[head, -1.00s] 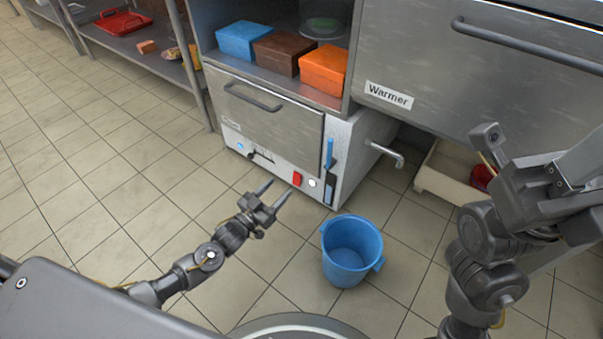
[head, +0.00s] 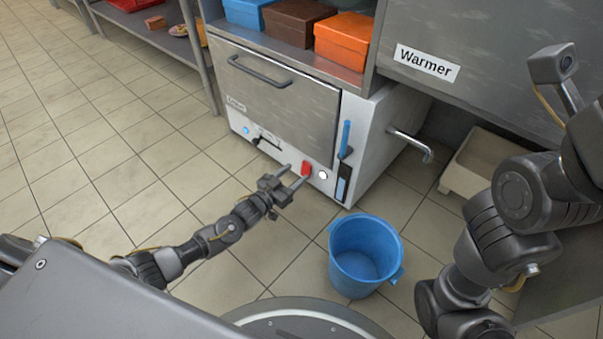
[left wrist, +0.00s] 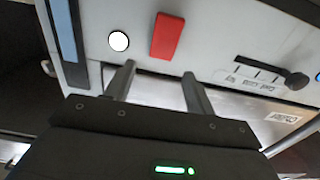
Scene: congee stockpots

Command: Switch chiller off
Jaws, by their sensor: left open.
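My left gripper (head: 296,174) is open and empty, close in front of the panel near the red switch. In the left wrist view, the red switch (left wrist: 167,36) lies just beyond the spread fingertips (left wrist: 159,72); contact is not visible.
A blue bucket (head: 364,258) stands on the floor right of my left gripper. The warmer (head: 470,70) is at the upper right. Floor at the left is clear.

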